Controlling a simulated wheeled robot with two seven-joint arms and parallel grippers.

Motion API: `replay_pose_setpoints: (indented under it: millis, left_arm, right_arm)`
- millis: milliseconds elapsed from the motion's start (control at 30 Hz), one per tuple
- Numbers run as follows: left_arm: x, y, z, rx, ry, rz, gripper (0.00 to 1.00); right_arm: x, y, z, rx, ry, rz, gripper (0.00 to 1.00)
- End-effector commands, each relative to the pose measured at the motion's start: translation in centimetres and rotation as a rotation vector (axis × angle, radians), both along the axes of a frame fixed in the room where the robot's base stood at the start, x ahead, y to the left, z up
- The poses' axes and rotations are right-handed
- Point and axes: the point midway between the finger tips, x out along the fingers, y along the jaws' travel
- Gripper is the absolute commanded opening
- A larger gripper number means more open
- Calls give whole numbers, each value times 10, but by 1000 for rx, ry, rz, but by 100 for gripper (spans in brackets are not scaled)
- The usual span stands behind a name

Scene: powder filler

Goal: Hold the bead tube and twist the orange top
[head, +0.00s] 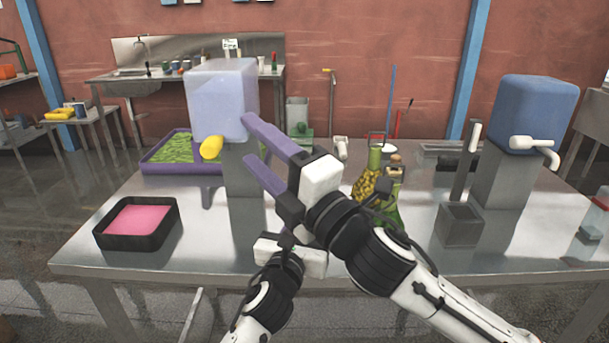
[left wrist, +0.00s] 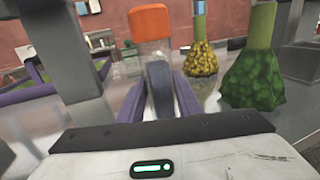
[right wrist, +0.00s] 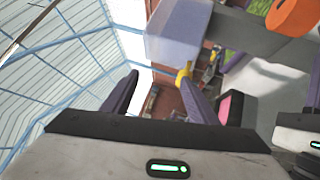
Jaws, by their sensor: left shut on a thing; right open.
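The bead tube (left wrist: 153,50) stands upright in the left wrist view, clear at the top, with its orange top (left wrist: 148,22) on it. My left gripper (left wrist: 160,98) is shut on the tube's lower part, below the orange top. In the head view the tube is hidden behind my right gripper (head: 250,142), and only the left gripper's body shows. My right gripper is open and empty, its purple fingers pointing up and left. In the right wrist view the orange top (right wrist: 292,14) shows at the upper right, outside the right fingers (right wrist: 160,92).
A pale dispenser (head: 215,100) with a yellow tap (head: 211,148) stands just beyond my right fingers. Glass flasks (head: 372,180) stand to the right. A purple tray (head: 160,167), a black tray (head: 112,239) and a blue dispenser (head: 535,105) share the table.

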Motion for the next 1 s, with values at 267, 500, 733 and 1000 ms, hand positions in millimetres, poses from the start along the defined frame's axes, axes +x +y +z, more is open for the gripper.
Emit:
replay_pose_setpoints:
  millis: [267,500,733,1000]
  left_arm:
    - [0,0,-1,-1,1,0,4]
    - [0,0,-1,-1,1,0,4]
    - [0,0,-1,-1,1,-1,4]
    - [0,0,0,-1,1,-1,4]
  right_arm:
    - [18,-48,-79,-782,-379,-315,53]
    - [27,-97,-114,-1257,-582,-466,53]
    - [36,-107,-121,-1378,-632,-500,53]
    - [81,-89,-121,-1375,-629,-500,53]
